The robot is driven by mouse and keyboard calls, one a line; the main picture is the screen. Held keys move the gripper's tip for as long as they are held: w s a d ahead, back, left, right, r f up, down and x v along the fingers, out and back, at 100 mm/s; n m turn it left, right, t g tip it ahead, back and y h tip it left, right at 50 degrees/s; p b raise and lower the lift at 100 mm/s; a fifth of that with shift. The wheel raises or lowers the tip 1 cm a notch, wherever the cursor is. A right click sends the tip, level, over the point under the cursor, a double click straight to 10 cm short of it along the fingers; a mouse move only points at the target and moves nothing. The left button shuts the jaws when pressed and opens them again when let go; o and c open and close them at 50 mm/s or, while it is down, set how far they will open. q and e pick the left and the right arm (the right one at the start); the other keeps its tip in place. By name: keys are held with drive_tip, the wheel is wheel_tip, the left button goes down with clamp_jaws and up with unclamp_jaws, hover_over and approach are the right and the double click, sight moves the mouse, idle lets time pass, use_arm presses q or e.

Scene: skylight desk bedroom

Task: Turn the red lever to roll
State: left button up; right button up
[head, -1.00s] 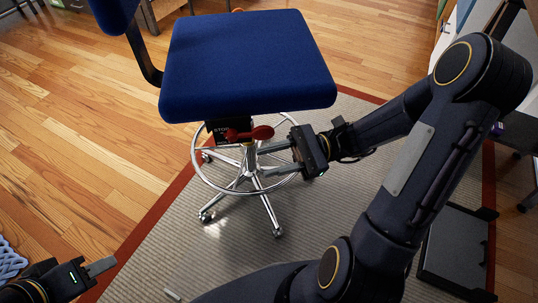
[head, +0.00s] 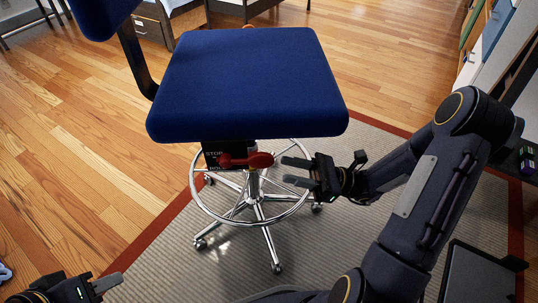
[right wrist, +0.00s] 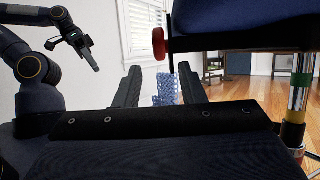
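The red lever (head: 247,160) sticks out sideways under the front of the blue chair seat (head: 245,85), with its rounded paddle to the right. A dark plate (head: 212,153) behind its left end reads STOP above and apparently ROLL below. My right gripper (head: 283,171) is open and empty just right of the paddle, fingers pointing left at it with a small gap. In the right wrist view, the lever's red end (right wrist: 159,43) shows above and between the spread fingers (right wrist: 161,85). My left gripper (head: 112,282) is at the bottom left, away from the chair; its finger gap is unclear.
The chair's chrome foot ring (head: 205,197) and wheeled star base (head: 262,225) stand below the lever on a grey, red-edged mat (head: 330,235). Wooden floor (head: 70,130) is open on the left. A blue patterned object (right wrist: 165,90) is in the background of the wrist view.

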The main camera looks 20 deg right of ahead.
sight(269, 165)
drive_tip(key=b+x, duration=0.2)
drive_tip(key=x, duration=0.5)
drive_tip(key=shift+w+a+r, duration=0.1)
drive_tip(key=shift+a+r, duration=0.05)
drive_tip(key=shift+a, duration=0.15)
drive_tip(key=shift+c, duration=0.5)
clamp_jaws()
